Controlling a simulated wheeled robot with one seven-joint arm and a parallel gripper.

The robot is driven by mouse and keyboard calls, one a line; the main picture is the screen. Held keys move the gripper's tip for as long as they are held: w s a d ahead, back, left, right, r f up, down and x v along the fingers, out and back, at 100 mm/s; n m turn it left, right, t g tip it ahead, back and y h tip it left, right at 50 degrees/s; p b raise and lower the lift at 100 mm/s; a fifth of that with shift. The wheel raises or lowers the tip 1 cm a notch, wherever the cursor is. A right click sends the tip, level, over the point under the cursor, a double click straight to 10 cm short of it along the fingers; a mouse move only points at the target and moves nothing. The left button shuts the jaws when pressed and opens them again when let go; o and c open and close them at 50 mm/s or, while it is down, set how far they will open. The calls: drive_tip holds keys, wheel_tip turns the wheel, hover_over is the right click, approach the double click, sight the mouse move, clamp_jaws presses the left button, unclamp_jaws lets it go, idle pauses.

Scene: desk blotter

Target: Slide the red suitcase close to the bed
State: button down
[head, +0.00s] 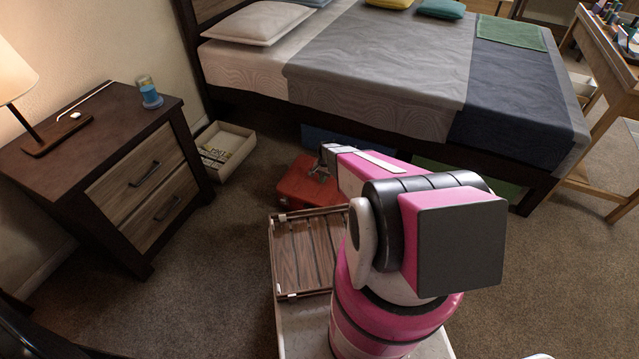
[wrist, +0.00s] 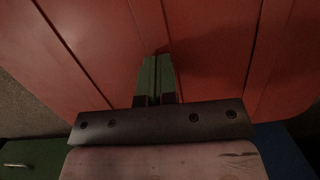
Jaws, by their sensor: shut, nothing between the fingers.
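The red suitcase (head: 301,182) lies flat on the carpet in front of the bed (head: 380,75), near its side rail, partly hidden behind my pink arm in the head view. My gripper (head: 322,165) is over the suitcase's far part. In the wrist view the suitcase (wrist: 90,50) fills most of the picture, with dark grooves across its red face. There the gripper's two green-grey fingertips (wrist: 156,75) are together, with nothing between them, right at the suitcase's surface. I cannot tell whether they touch it.
A blue box (head: 335,143) and a green one (head: 480,185) are under the bed. A cream box (head: 225,150) stands beside the nightstand (head: 110,180).

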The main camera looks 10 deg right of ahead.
drive_tip(key=w+d, duration=0.2)
drive_tip(key=w, duration=0.1)
drive_tip(key=w+d+f, duration=0.1)
drive_tip(key=w+d, duration=0.1)
drive_tip(key=w, duration=0.1)
drive_tip(key=w+d, duration=0.3)
drive_tip(key=shift+w+f, duration=0.1)
drive_tip(key=shift+f, duration=0.2)
drive_tip(key=shift+r, duration=1)
wheel_tip(320, 180, up, 10)
drive_tip(key=s+a+r+n, duration=0.2)
drive_tip(key=s+r, duration=0.8)
drive_tip(key=s+a+r+n+t+h, duration=0.1)
drive_tip(key=s+a+r+n, duration=0.2)
drive_tip(key=s+r, duration=0.7)
drive_tip(key=s+a+r+n, duration=0.2)
drive_tip(key=s+a+r, duration=0.1)
drive_tip(key=s+r, duration=0.7)
drive_tip(key=shift+s+r+n+t, duration=0.4)
drive_tip(key=shift+s, duration=0.85)
